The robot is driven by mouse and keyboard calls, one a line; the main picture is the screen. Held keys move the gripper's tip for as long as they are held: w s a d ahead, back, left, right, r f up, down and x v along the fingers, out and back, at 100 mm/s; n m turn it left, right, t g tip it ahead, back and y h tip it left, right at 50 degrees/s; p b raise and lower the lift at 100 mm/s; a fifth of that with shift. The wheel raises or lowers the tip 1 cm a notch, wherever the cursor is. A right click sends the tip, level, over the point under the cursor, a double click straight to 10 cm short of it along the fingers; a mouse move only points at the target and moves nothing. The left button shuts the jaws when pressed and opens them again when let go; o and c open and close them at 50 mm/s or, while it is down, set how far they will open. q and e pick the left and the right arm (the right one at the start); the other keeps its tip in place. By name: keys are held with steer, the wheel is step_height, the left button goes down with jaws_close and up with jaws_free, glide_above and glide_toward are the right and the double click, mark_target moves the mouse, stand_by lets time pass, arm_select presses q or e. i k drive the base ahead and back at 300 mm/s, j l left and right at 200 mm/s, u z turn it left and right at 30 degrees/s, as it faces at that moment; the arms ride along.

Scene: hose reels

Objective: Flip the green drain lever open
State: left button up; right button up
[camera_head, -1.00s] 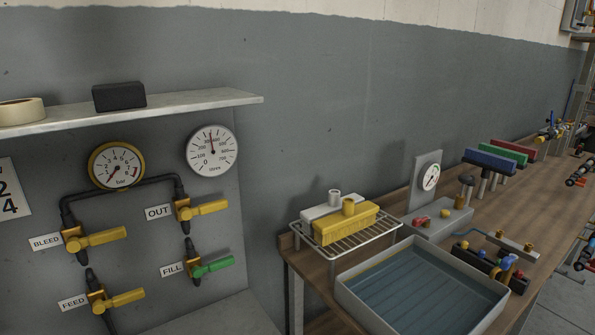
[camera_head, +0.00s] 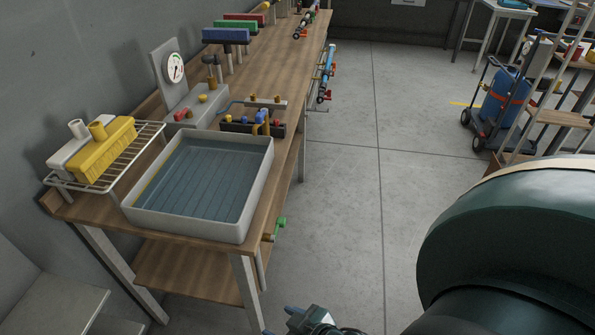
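A small green lever (camera_head: 280,228) sits on a brass-coloured fitting (camera_head: 267,237) below the right front corner of the grey basin (camera_head: 190,229). The basin stands on the near end of the wooden bench and holds shallow water. The lever is small in view, and its exact angle is hard to tell. A dark device with blue tips, which looks like my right gripper (camera_head: 312,322), shows at the bottom edge, below and apart from the lever. It is cut off, so its opening is unclear. My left gripper is out of view.
My dark arm link fills the lower right. A wire rack (camera_head: 142,152) with a yellow brush (camera_head: 104,152) stands left of the basin. A gauge (camera_head: 175,67) and a small manifold (camera_head: 250,126) stand behind it. Open concrete floor (camera_head: 350,200) lies right of the bench.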

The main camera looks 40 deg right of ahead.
mark_target(281, 222)
steer(key=l+z, duration=0.1)
steer(key=z, duration=1.1)
steer(key=i+j, duration=0.05)
